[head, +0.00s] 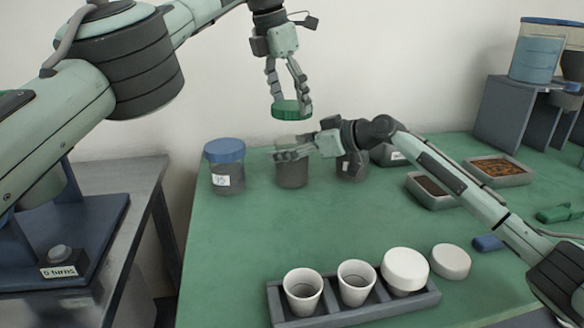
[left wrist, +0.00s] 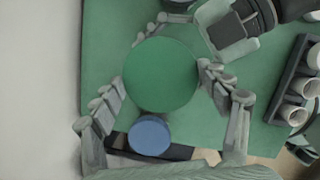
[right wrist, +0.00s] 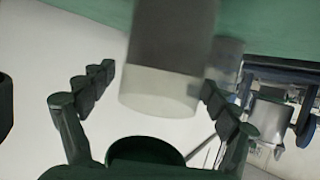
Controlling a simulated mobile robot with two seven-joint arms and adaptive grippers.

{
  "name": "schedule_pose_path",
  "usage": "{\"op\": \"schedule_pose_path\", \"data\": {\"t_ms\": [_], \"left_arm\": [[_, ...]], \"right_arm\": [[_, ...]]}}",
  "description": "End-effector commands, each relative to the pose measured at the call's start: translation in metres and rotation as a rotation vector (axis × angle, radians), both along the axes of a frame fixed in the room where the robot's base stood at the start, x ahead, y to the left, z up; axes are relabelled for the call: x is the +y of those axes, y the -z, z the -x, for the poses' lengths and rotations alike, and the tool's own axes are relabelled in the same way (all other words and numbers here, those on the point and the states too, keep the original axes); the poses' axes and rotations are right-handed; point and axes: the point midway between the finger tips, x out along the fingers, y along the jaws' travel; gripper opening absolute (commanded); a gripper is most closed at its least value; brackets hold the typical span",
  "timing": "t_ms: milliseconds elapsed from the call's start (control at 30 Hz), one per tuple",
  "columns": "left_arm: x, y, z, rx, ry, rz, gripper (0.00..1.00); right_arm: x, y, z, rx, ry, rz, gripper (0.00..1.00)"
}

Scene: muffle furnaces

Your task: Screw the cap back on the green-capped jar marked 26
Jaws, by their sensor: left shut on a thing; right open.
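My left gripper (head: 290,100) is shut on the green cap (head: 290,111) and holds it in the air above an open jar (head: 292,177). In the left wrist view the cap (left wrist: 160,75) sits between the fingers and hides what is under it. The jar stands upright on the green table, with dark contents low in it; no number on it is readable. My right gripper (head: 288,152) is open at the upper part of this jar. In the right wrist view the jar (right wrist: 165,85) lies between the spread fingers; contact cannot be told.
A blue-capped jar (head: 225,167) stands left of the open jar. Another jar (head: 352,165) stands right, partly behind my right gripper. A grey rack (head: 433,293) with white cups is in front, a loose white lid (head: 450,261) beside it. Trays (head: 498,180) are at right.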

Motion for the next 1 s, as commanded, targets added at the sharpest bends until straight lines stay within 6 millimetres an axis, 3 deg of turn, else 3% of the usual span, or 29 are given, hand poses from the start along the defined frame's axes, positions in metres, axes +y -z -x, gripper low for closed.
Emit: {"op": "schedule_pose_path", "data": {"t_ms": [167,767,1000], "left_arm": [[0.0,0.0,0.0,0.0,0.0,0.0,0.61],[0.0,0.0,0.0,0.0,0.0,0.0,0.61],[0.001,0.015,-0.001,0.001,0.003,-0.002,0.61]], "right_arm": [[0.0,0.0,0.0,0.0,0.0,0.0,0.85],[0.0,0.0,0.0,0.0,0.0,0.0,0.11],[0.0,0.0,0.0,0.0,0.0,0.0,0.11]]}}
